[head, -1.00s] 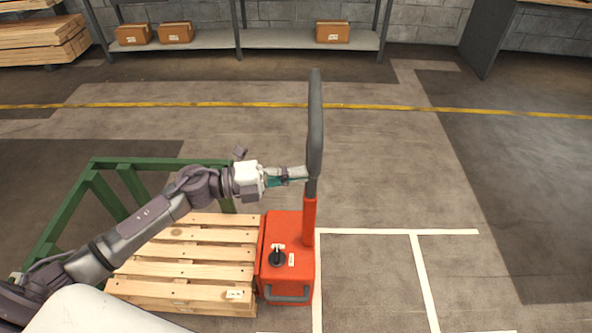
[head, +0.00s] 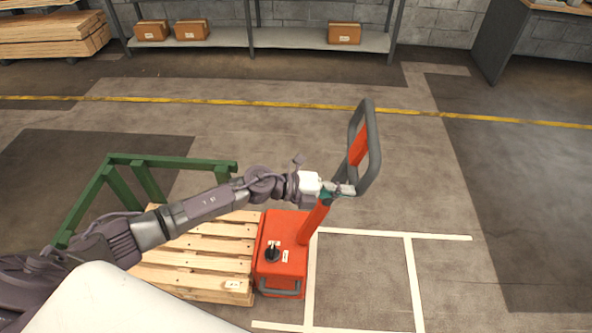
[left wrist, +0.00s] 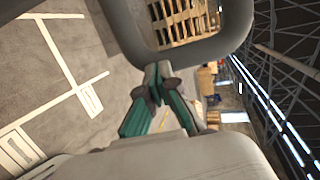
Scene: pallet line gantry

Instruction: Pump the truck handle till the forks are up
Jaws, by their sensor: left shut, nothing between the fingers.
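The red pallet truck (head: 283,240) stands beside a wooden pallet (head: 205,248). Its handle (head: 372,150), a dark grey loop on a red shaft (head: 317,218), leans to the right. The forks are hidden, so their height cannot be told. My left gripper (head: 343,189) is shut and empty at the lower end of the loop. In the left wrist view, the teal-backed fingers (left wrist: 158,82) are closed just by the grey loop (left wrist: 190,52); whether they touch it is unclear. My right gripper is out of view.
A green metal frame (head: 138,180) stands around the pallet's far and left sides. White lines (head: 409,270) mark the clear floor to the right of the truck. A yellow line (head: 270,102) crosses behind. A shelf (head: 290,40) with boxes stands at the back.

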